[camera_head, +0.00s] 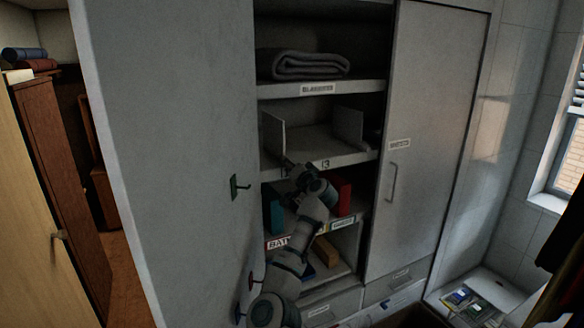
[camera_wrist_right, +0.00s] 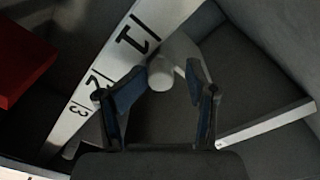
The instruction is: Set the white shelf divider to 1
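The shelf with the number strip (camera_head: 345,160) is in the open cabinet in the head view. A pale upright panel (camera_head: 273,137), perhaps the white divider, stands at its left and another panel (camera_head: 348,125) at its right. My right gripper (camera_head: 295,166) is at the strip's left part, hiding the lower marks; only 3 reads clearly. In the right wrist view the strip (camera_wrist_right: 107,75) shows 1, 2 and 3. A pale round knob (camera_wrist_right: 160,76) lies between the open fingers of my right gripper (camera_wrist_right: 165,76), beside the strip near 1. Contact is unclear. My left gripper is not visible.
The large open door (camera_head: 170,130) stands left of the shelves, and a closed door (camera_head: 425,140) is at the right. A folded blanket (camera_head: 303,65) lies above. Red (camera_head: 343,195) and teal (camera_head: 273,208) items stand below.

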